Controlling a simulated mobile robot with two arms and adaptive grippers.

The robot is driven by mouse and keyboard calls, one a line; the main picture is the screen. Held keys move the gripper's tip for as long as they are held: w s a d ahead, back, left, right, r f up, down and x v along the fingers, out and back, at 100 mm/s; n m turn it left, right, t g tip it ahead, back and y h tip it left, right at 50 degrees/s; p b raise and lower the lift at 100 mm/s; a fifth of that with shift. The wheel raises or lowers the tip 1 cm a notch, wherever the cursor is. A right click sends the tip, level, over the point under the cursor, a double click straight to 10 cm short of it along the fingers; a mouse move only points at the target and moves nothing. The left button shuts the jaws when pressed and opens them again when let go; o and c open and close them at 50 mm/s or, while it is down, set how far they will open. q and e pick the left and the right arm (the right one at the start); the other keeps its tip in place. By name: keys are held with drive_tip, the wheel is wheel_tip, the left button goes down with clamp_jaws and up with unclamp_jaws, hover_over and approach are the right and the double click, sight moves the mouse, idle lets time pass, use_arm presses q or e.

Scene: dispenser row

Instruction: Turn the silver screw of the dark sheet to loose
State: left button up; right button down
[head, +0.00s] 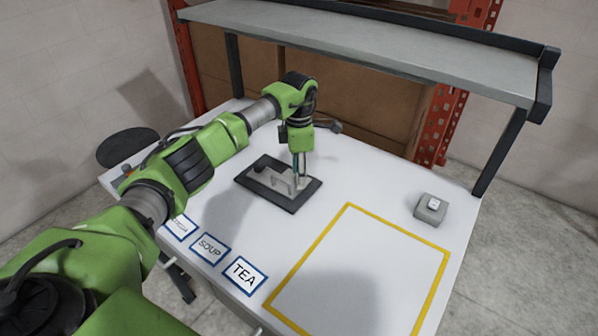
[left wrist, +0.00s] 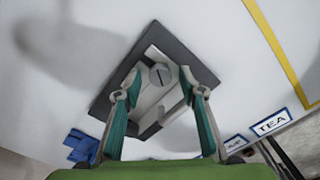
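The dark sheet (head: 309,192) lies flat on the white table, with a light grey metal piece (head: 281,182) on top. It also shows in the left wrist view (left wrist: 184,48). There, a round silver screw (left wrist: 160,75) with a straight slot shows on the grey piece, between and slightly beyond the fingertips of my left gripper (left wrist: 160,94). The fingers are apart, with no visible contact on the screw. In the head view my left gripper (head: 300,181) points down over the sheet's right part and hides the screw. My right gripper is in neither view.
A yellow outline (head: 398,230) marks the table's front right. A grey box with a white top piece (head: 431,209) stands at the right. SOUP (head: 210,247) and TEA (head: 244,275) labels lie along the front edge. A grey shelf (head: 380,52) spans the back, above the table.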

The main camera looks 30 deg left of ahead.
use_arm(q)
clamp_jaws()
drive_tip(key=shift+n+b, duration=0.45)
drive_tip(key=shift+n, duration=2.65)
unclamp_jaws()
